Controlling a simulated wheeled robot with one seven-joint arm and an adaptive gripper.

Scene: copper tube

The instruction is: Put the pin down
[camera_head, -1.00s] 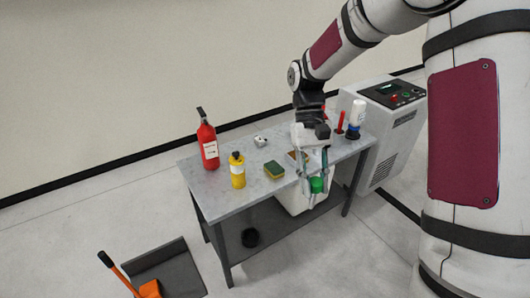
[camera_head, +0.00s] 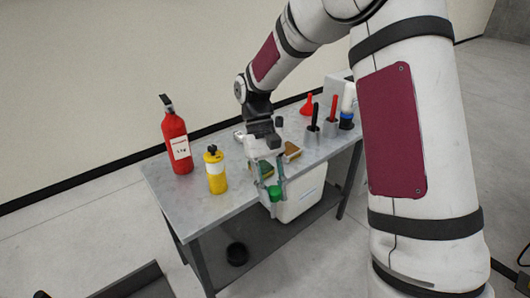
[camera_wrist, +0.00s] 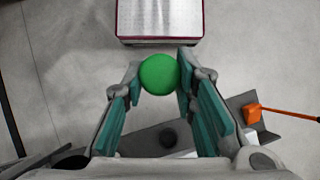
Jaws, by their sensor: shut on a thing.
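The pin shows as a round green head (camera_wrist: 159,74) between the fingertips in the wrist view. In the head view the same green thing (camera_head: 274,192) is at the tips of my gripper (camera_head: 271,188). My gripper (camera_wrist: 158,82) is shut on it and points down, over or just in front of the front edge of the grey table (camera_head: 205,211). The rest of the pin, beyond its green head, is hidden. I cannot tell whether it touches anything below.
A yellow bottle (camera_head: 216,174) and a red extinguisher (camera_head: 176,138) stand on the left of the table. A sponge (camera_head: 291,152), a red funnel (camera_head: 308,104), and holders with tools (camera_head: 331,122) are to the right. A white bin (camera_head: 303,196) is under the table. The table's front left is clear.

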